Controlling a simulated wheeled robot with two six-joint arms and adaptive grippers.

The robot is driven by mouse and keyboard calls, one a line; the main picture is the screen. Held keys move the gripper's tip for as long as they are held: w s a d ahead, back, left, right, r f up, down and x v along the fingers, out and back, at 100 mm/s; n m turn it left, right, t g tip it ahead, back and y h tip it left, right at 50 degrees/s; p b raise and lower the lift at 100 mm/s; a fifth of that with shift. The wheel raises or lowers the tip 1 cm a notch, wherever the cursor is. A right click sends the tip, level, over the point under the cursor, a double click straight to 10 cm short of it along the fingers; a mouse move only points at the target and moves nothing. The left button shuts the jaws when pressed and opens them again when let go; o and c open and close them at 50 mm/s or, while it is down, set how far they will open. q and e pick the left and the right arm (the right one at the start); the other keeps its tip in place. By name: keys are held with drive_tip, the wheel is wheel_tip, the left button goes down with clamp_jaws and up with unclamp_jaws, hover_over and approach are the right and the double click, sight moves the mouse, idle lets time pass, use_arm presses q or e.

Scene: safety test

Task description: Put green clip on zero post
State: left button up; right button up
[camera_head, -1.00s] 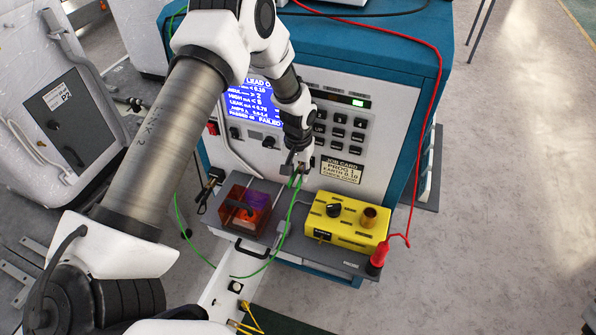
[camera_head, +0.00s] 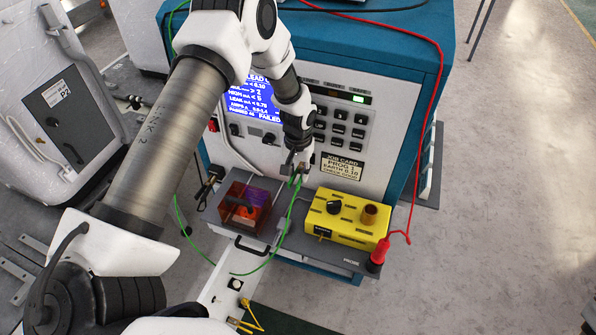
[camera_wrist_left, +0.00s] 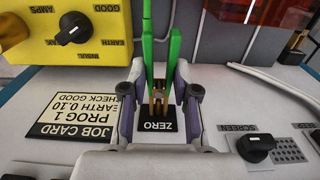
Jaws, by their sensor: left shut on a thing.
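My left gripper (camera_head: 297,169) reaches down to the front panel of the blue tester. In the left wrist view, its fingers (camera_wrist_left: 160,76) are shut around the green clip (camera_wrist_left: 174,52). The clip's green arms stick up between the fingers, and its copper-coloured jaws (camera_wrist_left: 159,99) are at the black ZERO label (camera_wrist_left: 157,124). The zero post is not clearly distinguishable there, so I cannot tell whether the jaws grip it. In the head view, the green clip (camera_head: 296,182) shows just below the gripper, with its green lead curving down. My right gripper is not in view.
A yellow box (camera_head: 346,226) with a knob and copper post stands right of the clip. An orange see-through box (camera_head: 244,204) stands left. A red probe (camera_head: 377,251) is at the shelf's right end. The job card (camera_wrist_left: 86,115) is beside my fingers. Open floor lies right.

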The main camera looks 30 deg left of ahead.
sight(298, 174)
use_arm(q)
drive_tip(key=o, duration=1)
drive_tip(key=shift+o, duration=0.2)
wheel_tip(298, 174, up, 12)
